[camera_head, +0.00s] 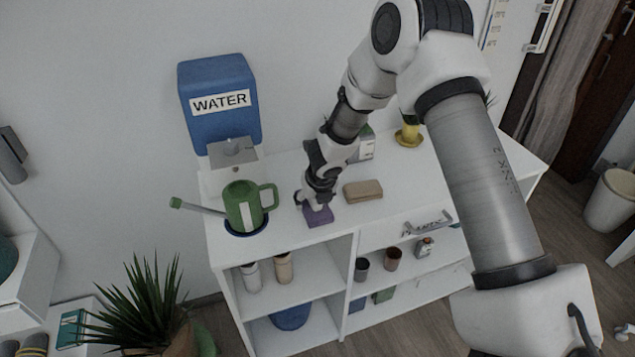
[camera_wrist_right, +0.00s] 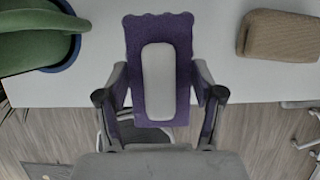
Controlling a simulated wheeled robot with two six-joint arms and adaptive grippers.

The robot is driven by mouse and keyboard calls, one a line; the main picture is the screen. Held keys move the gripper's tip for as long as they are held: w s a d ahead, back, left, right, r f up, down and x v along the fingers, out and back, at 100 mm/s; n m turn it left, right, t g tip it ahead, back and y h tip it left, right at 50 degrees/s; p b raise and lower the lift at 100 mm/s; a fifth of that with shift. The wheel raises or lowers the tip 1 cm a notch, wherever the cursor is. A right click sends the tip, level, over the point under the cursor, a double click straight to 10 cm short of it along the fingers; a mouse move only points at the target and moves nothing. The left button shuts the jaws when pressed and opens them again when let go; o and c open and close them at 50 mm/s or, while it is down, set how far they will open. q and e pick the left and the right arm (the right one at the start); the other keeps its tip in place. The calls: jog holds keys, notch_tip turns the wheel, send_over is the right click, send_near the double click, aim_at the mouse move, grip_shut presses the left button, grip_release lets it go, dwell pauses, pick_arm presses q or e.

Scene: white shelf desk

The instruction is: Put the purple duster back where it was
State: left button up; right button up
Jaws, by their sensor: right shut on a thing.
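The purple duster (camera_head: 318,215) is at the front edge of the white shelf desk's top, right of the green watering can. In the right wrist view the duster (camera_wrist_right: 160,100) is purple with a pale grey pad on its upper face. My right gripper (camera_head: 314,200) is over the duster, and its two fingers (camera_wrist_right: 160,95) press on the duster's sides. I cannot tell whether the duster touches the desk top. My left gripper is not in view.
The green watering can (camera_head: 243,206) stands on a blue saucer (camera_head: 246,229) to the left. A tan block (camera_head: 363,190) lies to the right. A blue water tank (camera_head: 220,100) is behind. The white desk (camera_head: 400,184) has free room right of the tan block.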

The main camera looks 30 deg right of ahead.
jog(key=w+d+p, duration=0.3)
jog(key=p, duration=0.1)
jog(key=shift+w+d+r+p, duration=0.15)
jog(key=shift+w+p, duration=0.05)
jog(key=shift+p, duration=0.15)
notch_tip(320, 180, down, 4)
jog(key=shift+w+d+f+b, duration=0.15)
jog(key=shift+f+b, duration=0.05)
jog(key=shift+b, duration=1.05)
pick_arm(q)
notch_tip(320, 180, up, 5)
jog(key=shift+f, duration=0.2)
pick_arm(e)
jog(key=shift+r, duration=0.1)
jog(key=shift+c, duration=0.9)
jog(key=o, duration=1.2)
